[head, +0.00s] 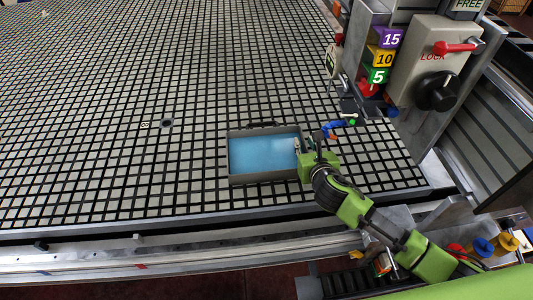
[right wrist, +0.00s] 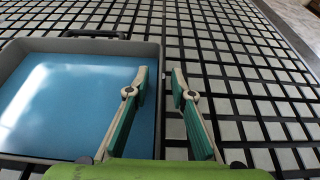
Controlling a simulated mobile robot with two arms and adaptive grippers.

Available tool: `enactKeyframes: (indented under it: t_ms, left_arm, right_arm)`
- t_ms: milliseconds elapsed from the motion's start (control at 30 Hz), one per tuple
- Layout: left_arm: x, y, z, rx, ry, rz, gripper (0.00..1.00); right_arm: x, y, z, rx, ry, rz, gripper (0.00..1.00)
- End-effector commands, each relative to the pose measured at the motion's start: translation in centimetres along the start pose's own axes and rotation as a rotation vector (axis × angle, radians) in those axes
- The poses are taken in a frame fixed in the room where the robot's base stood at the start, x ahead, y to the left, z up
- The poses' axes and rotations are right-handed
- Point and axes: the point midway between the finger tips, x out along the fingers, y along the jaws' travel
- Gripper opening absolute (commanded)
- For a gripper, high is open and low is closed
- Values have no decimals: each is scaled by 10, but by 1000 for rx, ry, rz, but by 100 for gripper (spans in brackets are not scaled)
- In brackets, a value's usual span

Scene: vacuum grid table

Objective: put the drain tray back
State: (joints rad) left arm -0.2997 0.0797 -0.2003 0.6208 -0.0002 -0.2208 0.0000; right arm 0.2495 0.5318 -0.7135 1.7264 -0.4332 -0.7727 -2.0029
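The drain tray (head: 265,178) is a grey rectangular box lying flat on the grid table. It has a dark handle on its far side and a shiny blue surface inside; I cannot tell if that is liquid. My right gripper (head: 304,146) is at the tray's right wall. In the right wrist view, the right gripper (right wrist: 159,78) is open, with one finger over the tray's inside and the other outside. The right wall of the tray (right wrist: 157,120) runs between the fingers, with no clear contact. My left gripper is not in view.
The grid table (head: 90,90) is mostly clear to the left, with a dark round hole (head: 167,123). A blue-handled valve (head: 338,127) stands close behind my right gripper. A panel with a red lever (head: 455,47) and black knob (head: 438,92) rises at the right. A metal rail edges the front.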

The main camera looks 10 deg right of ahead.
Motion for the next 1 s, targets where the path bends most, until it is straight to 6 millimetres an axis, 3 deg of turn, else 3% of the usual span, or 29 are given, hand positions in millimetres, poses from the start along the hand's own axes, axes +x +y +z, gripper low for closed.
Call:
enactKeyframes:
  t_ms: [100,200,667,867,1000]
  left_arm:
    - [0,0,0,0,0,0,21]
    - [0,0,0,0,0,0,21]
    - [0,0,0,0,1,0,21]
    - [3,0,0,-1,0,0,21]
    - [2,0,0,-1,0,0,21]
  right_arm:
    - [0,0,0,0,0,0,20]
    - [0,0,0,0,0,0,0]
    - [-2,0,4,2,-3,0,0]
    - [-9,0,24,0,-8,1,0]
    - [-26,7,39,2,-6,4,0]
